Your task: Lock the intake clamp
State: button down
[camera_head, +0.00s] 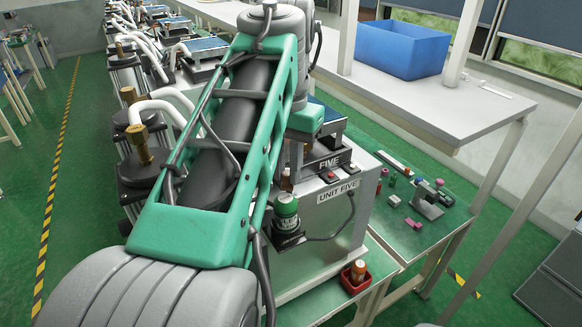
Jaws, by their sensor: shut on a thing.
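The unit labelled UNIT FIVE (338,212) is a grey box on the bench in the middle. My arm, teal and grey, crosses in front of its left side. My gripper (295,153) shows only in part, pointing down below the arm's teal end at the unit's top. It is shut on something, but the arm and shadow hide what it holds. I cannot make out the intake clamp clearly. A jar with a green lid (286,204) stands upright in a black holder (289,241) on the unit's front.
A red tray (346,282) with an orange bottle (358,270) stands low in front of the unit. A green side table (402,240) on the right holds small pink and green parts and a grey block (428,204). A blue bin (401,50) is on the white bench behind.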

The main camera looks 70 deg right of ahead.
aim_at(287, 173)
dwell(0.3)
jog(key=c, duration=1.3)
grip_release()
jog(key=shift+w, duration=0.1)
notch_tip(287, 173, up, 8)
jog(key=shift+f, duration=0.1)
